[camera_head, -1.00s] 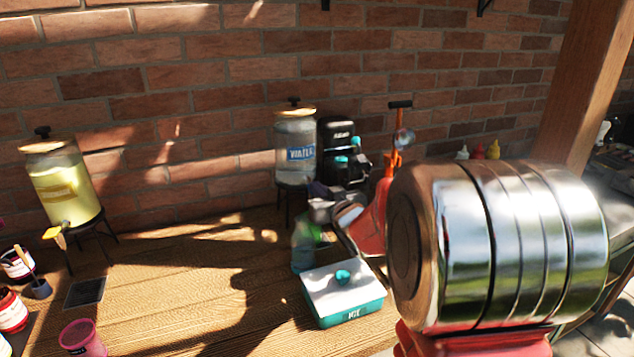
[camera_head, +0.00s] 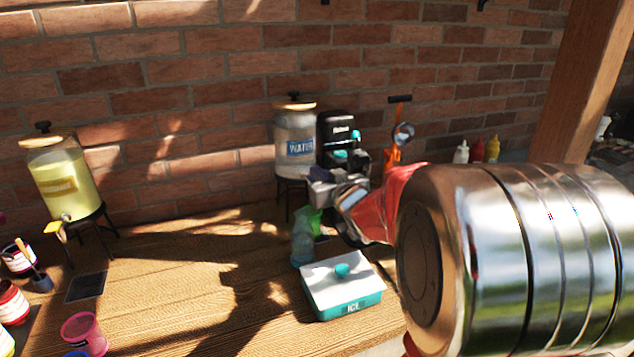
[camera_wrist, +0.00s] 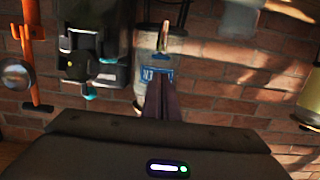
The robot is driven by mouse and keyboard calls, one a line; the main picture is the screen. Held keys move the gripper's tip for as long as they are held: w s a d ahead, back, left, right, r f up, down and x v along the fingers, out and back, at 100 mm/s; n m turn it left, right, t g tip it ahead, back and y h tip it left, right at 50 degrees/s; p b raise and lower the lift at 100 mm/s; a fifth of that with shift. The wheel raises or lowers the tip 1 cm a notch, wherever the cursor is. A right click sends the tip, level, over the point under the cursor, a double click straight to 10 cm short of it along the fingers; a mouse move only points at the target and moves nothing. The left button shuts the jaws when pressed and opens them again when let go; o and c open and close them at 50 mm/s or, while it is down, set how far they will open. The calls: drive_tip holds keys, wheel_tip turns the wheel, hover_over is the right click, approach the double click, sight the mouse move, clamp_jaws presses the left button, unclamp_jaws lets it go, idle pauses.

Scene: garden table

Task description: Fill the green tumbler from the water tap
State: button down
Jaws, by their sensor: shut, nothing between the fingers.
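The water dispenser (camera_head: 296,150), a clear jar with a blue WATER label and wooden lid, stands on a dark stand against the brick wall. A translucent green-teal tumbler (camera_head: 302,247) stands on the table in front of it, just behind the ice box; a brighter green patch shows at its right. My gripper (camera_head: 316,184) is shut and empty in front of the dispenser's lower part, above the tumbler, and hides the tap area. The wrist view, upside down, shows my closed fingers (camera_wrist: 162,82) pointing at the dispenser's label (camera_wrist: 153,76). I cannot tell whether they touch it.
A teal ice box (camera_head: 345,300) with a white lid sits in front of the tumbler. A black machine (camera_head: 338,135) stands right of the dispenser, with an orange-handled scoop (camera_head: 393,155) beyond. A yellow drink dispenser (camera_head: 62,180) stands left. The table's middle-left is mostly clear.

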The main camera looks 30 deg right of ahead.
drive_tip(key=s, duration=1)
drive_tip(key=shift+a+f, duration=0.3)
drive_tip(key=shift+a, duration=0.05)
drive_tip(key=s+d+f+m+g+h, duration=0.2)
drive_tip(key=s+d+f+g+h, duration=0.1)
drive_tip(key=s+d+f+g, duration=0.4)
drive_tip(key=shift+g+h, duration=0.3)
drive_tip(key=shift+g, duration=0.4)
drive_tip(key=s+a+f, duration=0.1)
drive_tip(key=s+f, duration=0.1)
drive_tip(key=s+a+f, duration=0.2)
drive_tip(key=shift+a, duration=0.1)
drive_tip(key=s+a+r+n+y, duration=0.1)
drive_tip(key=s+a, duration=0.3)
drive_tip(key=a, duration=0.3)
drive_tip(key=s+a+r+n+g+y, duration=0.1)
drive_tip(key=s+a+y, duration=0.1)
drive_tip(key=s+a, duration=0.3)
drive_tip(key=s+a+r+n+g+y, duration=0.1)
drive_tip(key=s+a, duration=0.3)
drive_tip(key=a, duration=0.6)
drive_tip(key=shift+s+a+r+y, duration=0.2)
drive_tip(key=shift+s+r+y, duration=0.1)
drive_tip(key=shift+r+y, duration=0.2)
